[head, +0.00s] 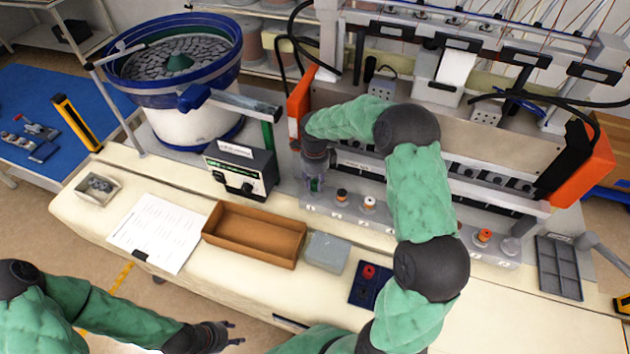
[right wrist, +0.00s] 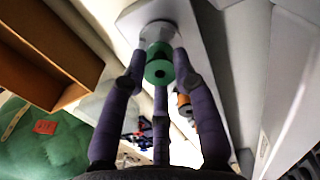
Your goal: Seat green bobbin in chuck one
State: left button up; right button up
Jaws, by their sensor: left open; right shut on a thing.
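The green bobbin (right wrist: 158,64) is held between the purple fingertips of my right gripper (right wrist: 158,78) in the right wrist view. A round grey chuck (right wrist: 157,31) shows directly behind it; whether they touch, I cannot tell. In the head view my right gripper (head: 314,185) points down at the left end of the grey chuck rail (head: 345,212), mostly hiding the bobbin and the chuck there. My left gripper (head: 230,337) is open and empty, low in front of the bench.
Along the rail stand a dark-and-orange bobbin (head: 341,195), a white-and-orange one (head: 369,204) and an orange one (head: 484,236). A red bobbin (head: 369,271) sits on a navy tray. A brown box (head: 254,235), grey block (head: 327,252) and feeder controller (head: 240,168) are nearby.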

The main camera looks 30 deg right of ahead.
aim_at(315, 183)
jog(key=shift+b, duration=0.3)
dwell(0.6)
jog(key=shift+f+b, duration=0.55)
jog(key=shift+f, duration=0.1)
jog(key=o, duration=0.7)
jog(key=shift+c, duration=0.2)
jog(key=shift+r, duration=0.15)
notch_tip(315, 183, up, 11)
jog(key=p, duration=0.5)
dwell(0.3)
dwell(0.6)
